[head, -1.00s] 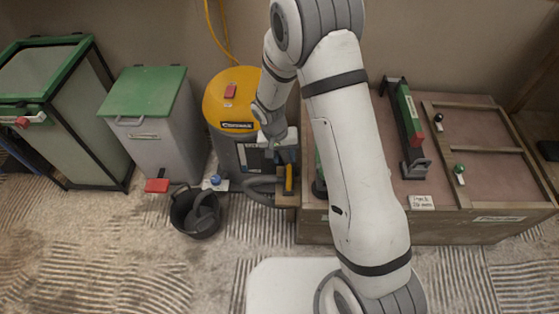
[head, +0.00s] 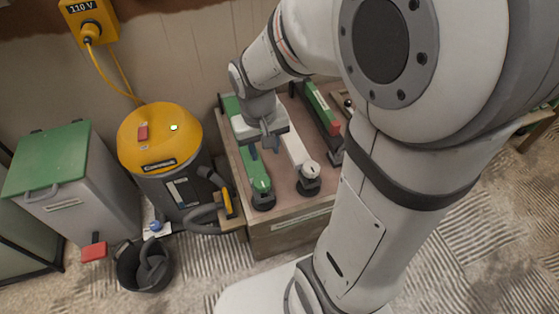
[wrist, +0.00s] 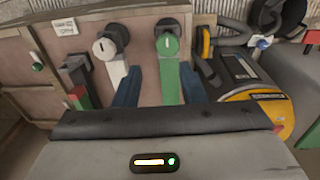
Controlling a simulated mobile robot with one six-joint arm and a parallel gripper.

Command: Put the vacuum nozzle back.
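The yellow-topped grey vacuum (head: 160,140) stands left of the wooden bench. What looks like its nozzle, a dark piece with a yellow part (head: 227,203), sits upright on a small wooden bracket between the vacuum and bench. The grey hose (head: 200,219) curves beside it. The yellow part also shows in the wrist view (wrist: 206,43). My gripper (head: 263,144) is above the bench, over the green and white tools and right of the nozzle.
A green tool (head: 254,170) and a white tool (head: 295,150) lie on the bench (head: 285,222). A green-lidded bin (head: 48,160) stands left of the vacuum. A black bucket (head: 128,268) is on the floor. A yellow cable runs to a 110 V wall box (head: 88,20).

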